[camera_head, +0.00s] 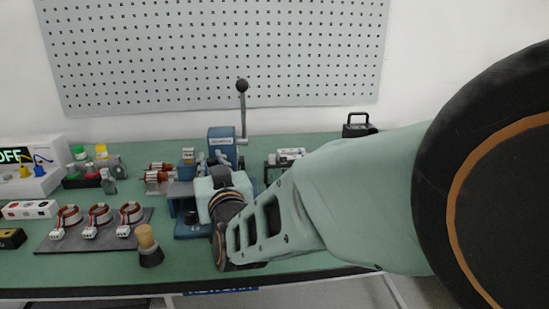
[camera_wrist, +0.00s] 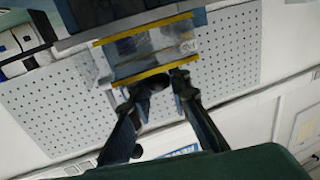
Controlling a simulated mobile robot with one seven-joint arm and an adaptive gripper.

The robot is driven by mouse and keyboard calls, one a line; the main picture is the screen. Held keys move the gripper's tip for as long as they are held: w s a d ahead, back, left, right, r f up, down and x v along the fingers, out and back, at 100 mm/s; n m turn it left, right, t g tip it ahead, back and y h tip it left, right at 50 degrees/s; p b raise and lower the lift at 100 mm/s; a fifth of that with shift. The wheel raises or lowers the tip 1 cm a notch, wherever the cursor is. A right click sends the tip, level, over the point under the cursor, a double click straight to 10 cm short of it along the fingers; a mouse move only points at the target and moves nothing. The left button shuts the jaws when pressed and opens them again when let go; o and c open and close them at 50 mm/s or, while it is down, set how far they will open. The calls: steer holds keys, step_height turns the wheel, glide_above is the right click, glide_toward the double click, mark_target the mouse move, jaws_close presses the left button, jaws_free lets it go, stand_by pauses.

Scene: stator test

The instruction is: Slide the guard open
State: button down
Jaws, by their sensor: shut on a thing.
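The guard (camera_wrist: 145,48) is a clear panel with yellow striped edges, seen in the wrist view under a dark part of the machine. A dark round knob (camera_wrist: 158,80) sits at its lower yellow edge. My gripper (camera_wrist: 154,91) has its two dark fingers on either side of this knob and is shut on it. In the head view, the blue machine (camera_head: 222,140) with a black-balled lever (camera_head: 242,105) stands mid-table. My wrist covers its front, so the guard and my fingertips cannot be made out there.
Left of the machine are red-and-silver parts (camera_head: 158,178), a grey mat (camera_head: 80,243) with several copper-wound rings, and a brush (camera_head: 148,246). A black-handled box (camera_head: 357,126) stands at the back right. A perforated board (camera_head: 215,55) is on the wall behind.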

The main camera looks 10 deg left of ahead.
steer(key=a, duration=0.2)
steer(key=s+a, duration=0.1)
steer(key=a, duration=0.3)
steer(key=shift+s+a+r, duration=0.1)
steer(key=shift+s+a, duration=0.15)
steer(key=shift+a+r, duration=0.1)
steer(key=shift+s, duration=0.1)
steer(key=c, duration=1.8)
jaws_free()
steer(key=shift+a, duration=0.15)
steer(key=shift+c, duration=0.2)
steer(key=shift+o, duration=0.4)
steer(key=shift+s+d+f, duration=0.2)
steer(key=shift+s+d, duration=0.1)
steer(key=shift+s, duration=0.1)
steer(key=v, duration=0.6)
steer(key=shift+s+d+r, duration=0.1)
steer(key=shift+s+r, duration=0.05)
steer(key=shift+s, duration=0.1)
